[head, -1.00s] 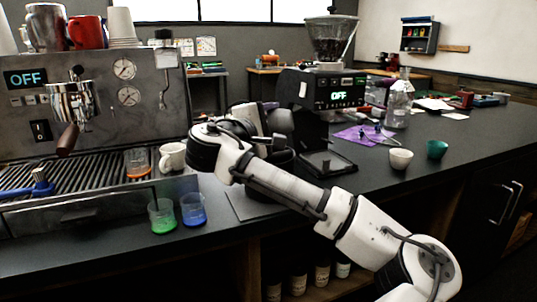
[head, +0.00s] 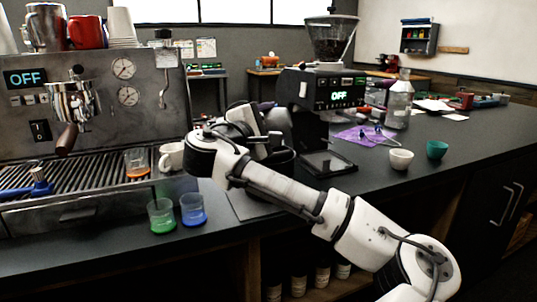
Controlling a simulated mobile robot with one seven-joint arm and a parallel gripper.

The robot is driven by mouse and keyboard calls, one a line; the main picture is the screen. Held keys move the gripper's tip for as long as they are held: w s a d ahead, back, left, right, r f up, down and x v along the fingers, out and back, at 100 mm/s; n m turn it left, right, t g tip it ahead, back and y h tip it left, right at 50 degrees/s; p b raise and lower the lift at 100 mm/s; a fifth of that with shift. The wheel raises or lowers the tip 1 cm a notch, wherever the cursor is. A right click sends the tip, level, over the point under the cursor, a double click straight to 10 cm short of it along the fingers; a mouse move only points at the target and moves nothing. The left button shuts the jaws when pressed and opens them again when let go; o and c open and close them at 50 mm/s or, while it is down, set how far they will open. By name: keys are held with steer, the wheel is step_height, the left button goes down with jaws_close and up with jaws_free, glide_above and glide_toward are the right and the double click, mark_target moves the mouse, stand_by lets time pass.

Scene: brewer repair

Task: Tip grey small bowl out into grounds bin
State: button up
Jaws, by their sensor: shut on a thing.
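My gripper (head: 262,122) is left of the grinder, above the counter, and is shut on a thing. A dark round container (head: 284,162) below the gripper, partly hidden by my arm, looks like the grounds bin. The fingertips are mostly hidden by the wrist and the dark shape.
Green (head: 161,216) and blue (head: 193,210) cups stand in front. The grinder (head: 330,90) is close at right. White (head: 400,159) and teal (head: 437,149) bowls stand further right.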

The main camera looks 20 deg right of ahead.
steer(key=shift+a+n, duration=0.1)
steer(key=shift+n, duration=0.2)
steer(key=shift+w+a+r+n+t+h, duration=0.2)
steer(key=shift+r+n+t+h, duration=0.15)
steer(key=shift+r+n, duration=0.4)
stand_by(0.5)
steer(key=shift+a+f+n, duration=0.1)
steer(key=shift+f+n, duration=0.05)
steer(key=shift+n, duration=0.2)
stand_by(0.8)
